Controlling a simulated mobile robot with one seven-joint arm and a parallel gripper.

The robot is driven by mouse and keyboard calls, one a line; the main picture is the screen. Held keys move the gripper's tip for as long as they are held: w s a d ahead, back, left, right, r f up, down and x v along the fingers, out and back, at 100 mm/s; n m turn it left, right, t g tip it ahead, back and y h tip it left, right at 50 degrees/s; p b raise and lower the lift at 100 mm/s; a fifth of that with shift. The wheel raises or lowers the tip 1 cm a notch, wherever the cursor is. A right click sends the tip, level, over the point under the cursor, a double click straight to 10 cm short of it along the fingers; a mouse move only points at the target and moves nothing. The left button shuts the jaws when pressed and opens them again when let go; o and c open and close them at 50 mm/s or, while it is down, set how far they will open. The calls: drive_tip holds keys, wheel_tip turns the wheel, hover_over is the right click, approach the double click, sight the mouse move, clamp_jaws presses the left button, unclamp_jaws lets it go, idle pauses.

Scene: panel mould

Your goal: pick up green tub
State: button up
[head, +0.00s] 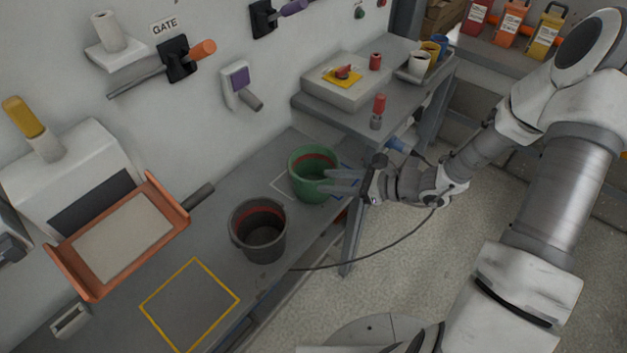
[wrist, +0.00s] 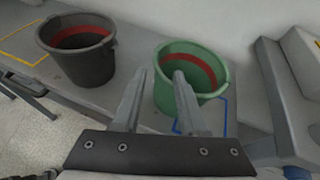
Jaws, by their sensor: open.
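The green tub (head: 309,187) stands upright on the grey bench in the head view, with a red band inside. It also shows in the wrist view (wrist: 205,88), right of centre. My gripper (head: 335,183) is open, with its fingers at the right side of the tub in the head view. In the wrist view the fingers (wrist: 158,85) point toward the tub; one finger overlaps its wall and the other lies to its left. I cannot tell whether they touch it. Nothing is held between the fingers.
A dark grey bucket (head: 258,232) stands close by the green tub on the bench (head: 222,225). A yellow outlined square (head: 190,306) on the bench is empty. A raised shelf (head: 350,118) with a button box (head: 346,84) and cups stands behind. A black cable hangs below my gripper.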

sight(309, 181)
drive_tip(key=x, duration=0.6)
drive_tip(key=shift+a+f+b, duration=0.2)
drive_tip(key=shift+a+b, duration=0.15)
clamp_jaws()
drive_tip(key=shift+d+f, duration=0.1)
drive_tip(key=shift+d, duration=0.05)
idle(1.0)
